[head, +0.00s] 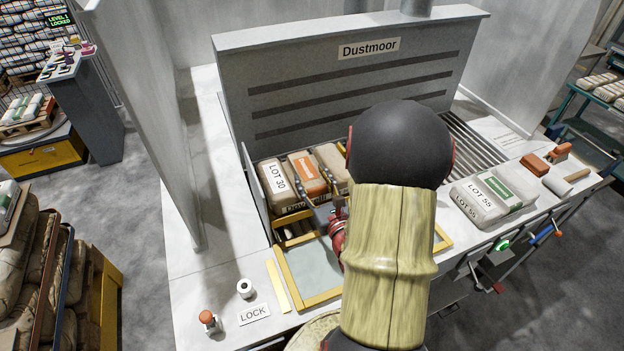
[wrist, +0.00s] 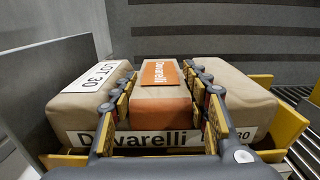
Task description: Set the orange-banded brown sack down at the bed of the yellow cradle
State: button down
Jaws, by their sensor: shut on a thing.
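The brown sack with the orange band (head: 308,171) is at the foot of the grey Dustmoor panel. It also shows in the wrist view (wrist: 78,98), with a LOT 30 label and level across the picture. My gripper (wrist: 168,85) is shut on its middle, with yellow-padded fingers at both sides of the orange band. In the head view my gripper (head: 319,194) is partly behind my arm. Yellow parts of the cradle (wrist: 290,128) show at the right end and low at the left end of the sack. The sack hides the bed, so I cannot tell whether it touches.
A yellow-edged grey panel (head: 312,268) lies in front of the sack. A green-banded LOT 55 sack (head: 494,193) lies on the right of the white counter (head: 205,270). The Dustmoor panel (head: 350,85) stands close behind. A LOCK label (head: 254,314) is at front left.

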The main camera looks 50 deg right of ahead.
jog(key=shift+f+b, duration=0.5)
jog(key=shift+b, duration=0.05)
jog(key=c, duration=1.3)
grip_release()
jog(key=o, duration=0.4)
jog(key=shift+a+f, duration=0.1)
jog(key=shift+f, duration=0.1)
jog(key=shift+v, duration=5.95)
jog(key=shift+r, duration=0.25)
